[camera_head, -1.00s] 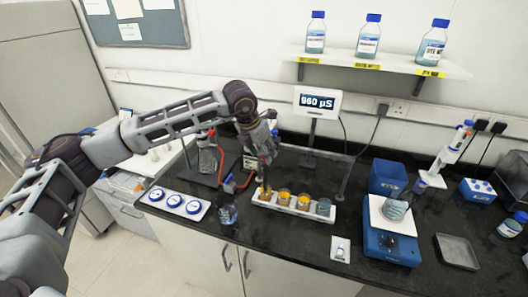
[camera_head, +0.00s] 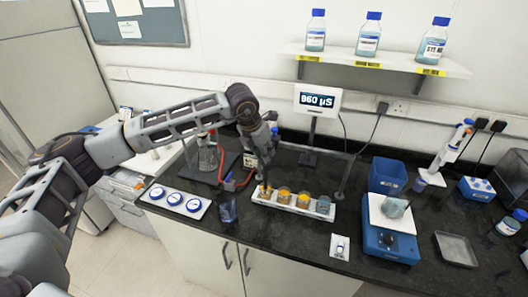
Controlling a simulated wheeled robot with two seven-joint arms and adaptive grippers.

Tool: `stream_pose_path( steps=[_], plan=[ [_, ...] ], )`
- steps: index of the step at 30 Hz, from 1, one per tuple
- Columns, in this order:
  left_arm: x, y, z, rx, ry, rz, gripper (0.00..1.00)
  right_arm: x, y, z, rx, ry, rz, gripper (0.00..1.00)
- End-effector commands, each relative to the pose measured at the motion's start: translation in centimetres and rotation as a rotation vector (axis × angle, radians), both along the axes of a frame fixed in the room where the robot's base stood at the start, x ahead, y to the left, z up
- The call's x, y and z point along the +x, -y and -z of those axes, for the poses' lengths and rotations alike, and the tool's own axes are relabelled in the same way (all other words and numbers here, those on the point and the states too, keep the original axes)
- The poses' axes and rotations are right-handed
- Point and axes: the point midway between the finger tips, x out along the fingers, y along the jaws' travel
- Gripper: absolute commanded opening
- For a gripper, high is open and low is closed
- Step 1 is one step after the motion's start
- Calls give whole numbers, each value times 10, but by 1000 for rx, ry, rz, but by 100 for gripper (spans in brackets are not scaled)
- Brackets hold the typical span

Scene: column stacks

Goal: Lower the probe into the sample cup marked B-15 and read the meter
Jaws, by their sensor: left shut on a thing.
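A white rack (camera_head: 294,209) on the black bench holds a row of sample cups. The cup labels are too small to read. My left gripper (camera_head: 266,174) is shut just above the leftmost cup. What it holds, probably the probe, is too small to make out, and I cannot tell whether its tip is inside the cup. The meter (camera_head: 317,100) reads 960 µS. My right gripper is not visible.
A tray with blue-lidded jars (camera_head: 174,202) and a dark blue beaker (camera_head: 228,208) stand left of the rack.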

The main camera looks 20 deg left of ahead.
Motion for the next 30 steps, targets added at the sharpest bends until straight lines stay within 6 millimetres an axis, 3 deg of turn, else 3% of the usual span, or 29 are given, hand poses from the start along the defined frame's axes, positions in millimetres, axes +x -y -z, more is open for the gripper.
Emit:
stream_pose_path(
  steps=[8, 19, 29, 30],
  plan=[
    [1, 0, -9, -1, 3, 0, 0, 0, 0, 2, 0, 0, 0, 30],
    [1, 0, -59, -1, 4, 0, 0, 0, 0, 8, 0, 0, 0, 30],
    [1, 0, -66, -2, 7, -2, 0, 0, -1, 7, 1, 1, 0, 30],
    [2, 0, -66, -2, 8, -2, 25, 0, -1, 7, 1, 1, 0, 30]
  ],
)
